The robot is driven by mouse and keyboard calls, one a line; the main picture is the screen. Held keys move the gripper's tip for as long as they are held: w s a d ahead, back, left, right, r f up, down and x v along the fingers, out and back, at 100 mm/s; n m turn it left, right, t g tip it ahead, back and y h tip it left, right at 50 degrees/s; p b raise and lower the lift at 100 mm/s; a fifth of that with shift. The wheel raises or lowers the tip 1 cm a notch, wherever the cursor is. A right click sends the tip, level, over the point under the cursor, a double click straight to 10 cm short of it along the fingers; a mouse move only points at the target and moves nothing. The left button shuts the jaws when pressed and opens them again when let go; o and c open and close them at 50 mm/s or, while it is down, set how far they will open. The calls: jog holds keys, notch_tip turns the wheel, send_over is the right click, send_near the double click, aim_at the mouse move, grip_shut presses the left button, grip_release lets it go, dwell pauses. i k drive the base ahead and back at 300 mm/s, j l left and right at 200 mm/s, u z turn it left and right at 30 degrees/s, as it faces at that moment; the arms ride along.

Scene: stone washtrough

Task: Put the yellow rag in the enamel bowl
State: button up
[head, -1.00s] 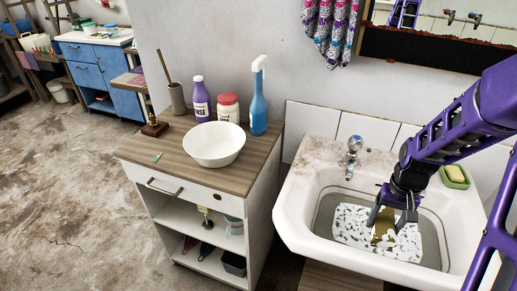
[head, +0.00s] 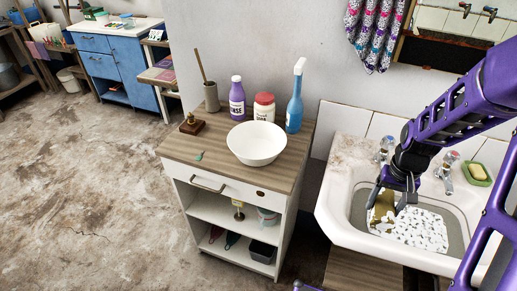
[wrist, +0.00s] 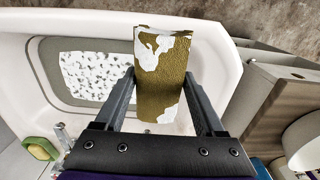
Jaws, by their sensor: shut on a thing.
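The yellow rag (head: 381,206) is mustard-coloured with white patches. My gripper (head: 389,204) is shut on it over the left part of the sink basin. In the wrist view the rag (wrist: 168,88) hangs between the two fingers (wrist: 160,80), above the basin's pale side. The enamel bowl (head: 258,156) is white, round and upright on the wooden cabinet top, left of the sink. Its inside looks empty. Part of the bowl (wrist: 303,148) shows at the right edge of the wrist view.
The sink (head: 340,222) holds white foam (head: 418,230). A blue spray bottle (head: 295,100), a red-lidded jar (head: 264,107) and a purple bottle (head: 237,98) stand behind the bowl. A tap (head: 446,170) and green soap dish (head: 478,178) stand at the sink's back.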

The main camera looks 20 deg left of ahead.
aim_at(257, 151)
jog(key=k+j, duration=0.1)
jog(key=j, duration=0.9)
jog(key=k+j, duration=0.15)
jog(key=j, duration=0.85)
jog(key=i, duration=0.45)
